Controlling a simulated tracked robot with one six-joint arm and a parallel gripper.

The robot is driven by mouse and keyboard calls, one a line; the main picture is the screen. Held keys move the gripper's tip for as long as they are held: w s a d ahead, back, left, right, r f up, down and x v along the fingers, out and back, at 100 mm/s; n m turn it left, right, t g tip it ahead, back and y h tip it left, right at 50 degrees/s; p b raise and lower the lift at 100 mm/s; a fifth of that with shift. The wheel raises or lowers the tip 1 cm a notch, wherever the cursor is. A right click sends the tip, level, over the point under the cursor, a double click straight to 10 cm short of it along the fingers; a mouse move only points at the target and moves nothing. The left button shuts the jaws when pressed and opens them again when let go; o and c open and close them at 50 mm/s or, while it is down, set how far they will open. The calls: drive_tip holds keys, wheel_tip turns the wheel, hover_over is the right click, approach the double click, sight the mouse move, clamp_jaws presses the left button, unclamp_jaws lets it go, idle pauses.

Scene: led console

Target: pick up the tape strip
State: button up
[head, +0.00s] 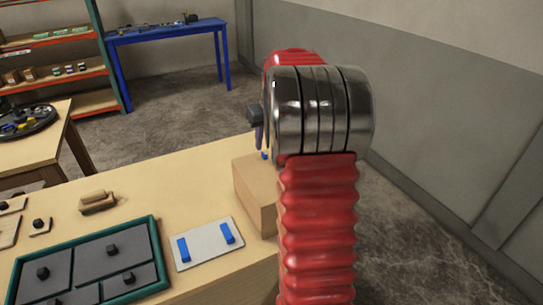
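Two short blue strips that look like tape, a left one (183,250) and a right one (227,234), lie apart on a white plate (206,255) on the wooden table. A small bit of blue (264,155) also shows at the top of a cardboard-coloured box, mostly hidden behind my arm. I cannot tell whether it is another strip. My gripper (258,134) shows only as a small dark part left of my arm's metal joint, above the box. Its fingers are mostly hidden, so I cannot tell whether it is open or holds anything.
The box (258,193) stands at the table's right edge, behind the plate. A green-framed tray (158,246) with dark knobbed panels is left of the plate. A wooden block (97,202) lies further back. The table between block and box is clear.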

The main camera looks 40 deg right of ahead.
sight(263, 153)
drive_tip(key=shift+x, duration=2.3)
drive_tip(key=shift+s+a, duration=0.1)
drive_tip(key=shift+c, duration=0.7)
clamp_jaws()
